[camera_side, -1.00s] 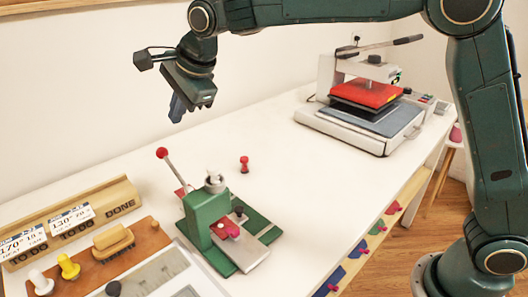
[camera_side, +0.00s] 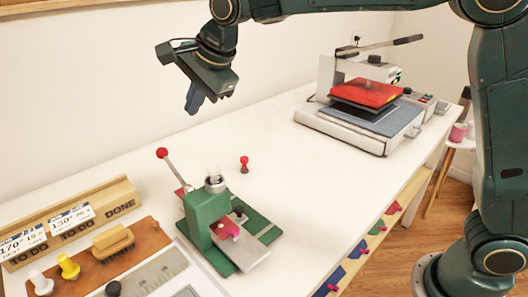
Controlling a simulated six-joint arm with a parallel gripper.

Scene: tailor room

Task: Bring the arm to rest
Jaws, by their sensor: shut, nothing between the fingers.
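My gripper (camera_side: 194,101) is dark with blue-grey fingers pointing down. It is shut and empty, in the air above the back left part of the white table (camera_side: 300,190). It touches nothing. My arm runs from it to the right along the top of the picture, then down the right side to its base.
A green hand press (camera_side: 205,215) with a red-knobbed lever stands on the table, a small red peg (camera_side: 244,163) behind it. A heat press (camera_side: 365,100) stands at the back right. A wooden rack (camera_side: 80,222) and a brown board (camera_side: 140,238) fill the front left. The middle table is clear.

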